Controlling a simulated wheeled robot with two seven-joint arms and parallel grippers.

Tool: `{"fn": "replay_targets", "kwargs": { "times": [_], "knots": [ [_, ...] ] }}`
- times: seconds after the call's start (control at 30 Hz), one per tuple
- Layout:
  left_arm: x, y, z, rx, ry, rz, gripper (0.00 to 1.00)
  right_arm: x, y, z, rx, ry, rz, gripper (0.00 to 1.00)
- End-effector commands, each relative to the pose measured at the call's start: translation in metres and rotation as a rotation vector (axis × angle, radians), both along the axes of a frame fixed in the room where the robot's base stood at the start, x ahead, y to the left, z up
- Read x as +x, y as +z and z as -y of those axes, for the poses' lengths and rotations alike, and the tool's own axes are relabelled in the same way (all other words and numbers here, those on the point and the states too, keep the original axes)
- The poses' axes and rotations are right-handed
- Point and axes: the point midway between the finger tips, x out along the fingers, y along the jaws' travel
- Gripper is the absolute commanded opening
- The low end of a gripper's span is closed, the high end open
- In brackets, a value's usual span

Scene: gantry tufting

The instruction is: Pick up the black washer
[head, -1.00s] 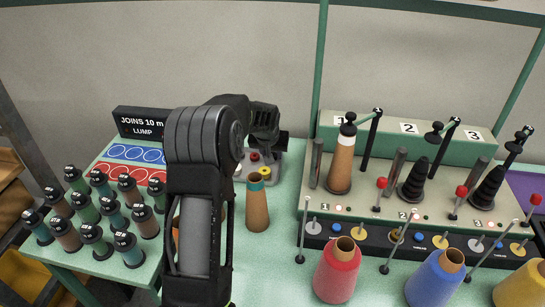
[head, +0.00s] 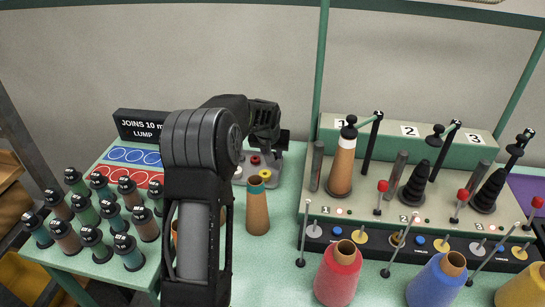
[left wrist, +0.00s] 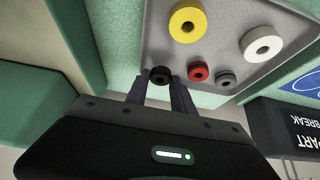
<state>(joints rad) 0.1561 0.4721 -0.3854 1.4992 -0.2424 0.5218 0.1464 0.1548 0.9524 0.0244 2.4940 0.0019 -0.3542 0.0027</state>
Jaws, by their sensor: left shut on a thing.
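The black washer (left wrist: 160,76) is a small dark ring between the fingertips of my left gripper (left wrist: 162,86) in the left wrist view. My left gripper is shut on it, at the edge of the grey tray (left wrist: 225,35). Whether the washer is clear of the tray floor I cannot tell. In the head view my left gripper (head: 267,138) is above the back of the tray, and the black washer is not distinguishable there. My right gripper is not in view.
The tray also holds a yellow washer (left wrist: 187,22), a red washer (left wrist: 198,71), a grey washer (left wrist: 226,78) and a white washer (left wrist: 262,44). A brown cone (head: 257,212) stands in front of the tray. The machine with thread posts (head: 400,205) is to the right.

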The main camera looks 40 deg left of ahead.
Motion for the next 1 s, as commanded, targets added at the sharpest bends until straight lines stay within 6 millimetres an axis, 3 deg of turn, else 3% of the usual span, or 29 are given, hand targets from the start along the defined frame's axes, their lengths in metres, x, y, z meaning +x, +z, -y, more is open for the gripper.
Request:
{"fn": "replay_targets", "kwargs": {
  "times": [0.3, 0.43, 0.6, 1.0],
  "knots": [
    [0.001, 0.061, 0.0, 0.001, 0.0, 0.007, 0.0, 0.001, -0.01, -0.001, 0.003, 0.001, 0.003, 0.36],
    [0.001, 0.078, 0.0, 0.0, 0.0, 0.003, 0.0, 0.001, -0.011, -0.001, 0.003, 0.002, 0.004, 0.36],
    [0.0, 0.086, 0.0, -0.001, 0.0, 0.002, 0.0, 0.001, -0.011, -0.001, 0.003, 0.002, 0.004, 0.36],
    [0.0, 0.086, 0.0, 0.0, 0.0, 0.001, 0.0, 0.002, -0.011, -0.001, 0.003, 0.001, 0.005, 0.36]
  ]
}}
